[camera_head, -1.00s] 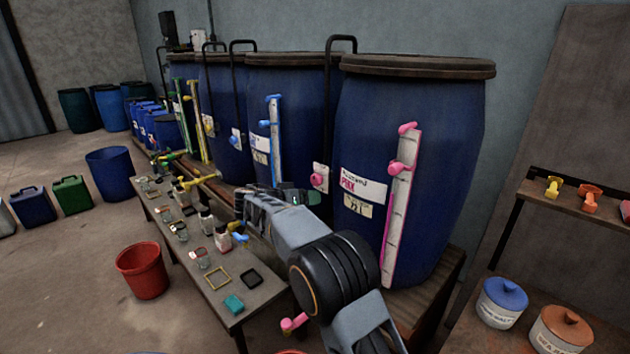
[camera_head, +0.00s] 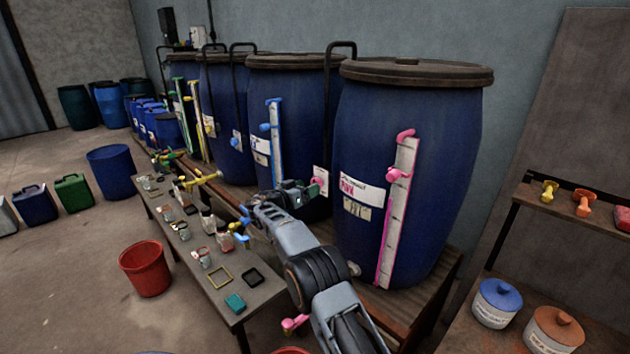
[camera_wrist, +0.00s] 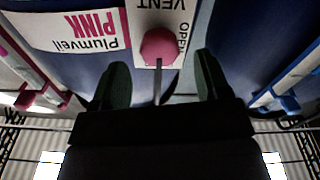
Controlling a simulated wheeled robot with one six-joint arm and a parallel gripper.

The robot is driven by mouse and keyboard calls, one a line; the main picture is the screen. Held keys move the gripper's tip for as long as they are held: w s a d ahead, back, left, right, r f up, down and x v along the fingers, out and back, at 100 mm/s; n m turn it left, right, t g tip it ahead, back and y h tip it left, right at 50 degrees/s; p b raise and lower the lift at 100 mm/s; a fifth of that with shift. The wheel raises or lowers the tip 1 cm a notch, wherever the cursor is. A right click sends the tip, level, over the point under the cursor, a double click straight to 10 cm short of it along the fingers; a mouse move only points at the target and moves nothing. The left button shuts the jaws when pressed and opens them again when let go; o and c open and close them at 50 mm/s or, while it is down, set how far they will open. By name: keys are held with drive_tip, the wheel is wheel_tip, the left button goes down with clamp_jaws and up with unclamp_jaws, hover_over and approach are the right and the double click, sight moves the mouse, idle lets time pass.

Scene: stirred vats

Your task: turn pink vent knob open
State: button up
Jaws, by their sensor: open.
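The pink vent knob (camera_wrist: 158,47) sits on a white plate (camera_wrist: 172,12) lettered VENT and OPEN, on the blue vat with the pink label (camera_head: 410,130). The knob also shows in the head view (camera_head: 319,177), just beyond my gripper (camera_head: 308,190). In the wrist view my gripper (camera_wrist: 160,75) is open. Its two dark fingers stand apart, left and right of the knob, with the knob slightly ahead of the tips. A thin grey stem runs down from the knob between the fingers.
A pink-edged sight gauge (camera_head: 398,220) runs down the vat's front. A blue gauge (camera_head: 275,140) stands on the neighbouring vat. A low bench (camera_head: 215,285) with several small items lies left of my arm, beside a red bucket (camera_head: 146,268). Jars (camera_head: 497,303) stand at the right.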

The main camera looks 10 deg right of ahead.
drive_tip(key=shift+p+x, duration=0.55)
drive_tip(key=shift+x, duration=1.5)
drive_tip(key=shift+c, duration=0.2)
drive_tip(key=c, duration=0.9)
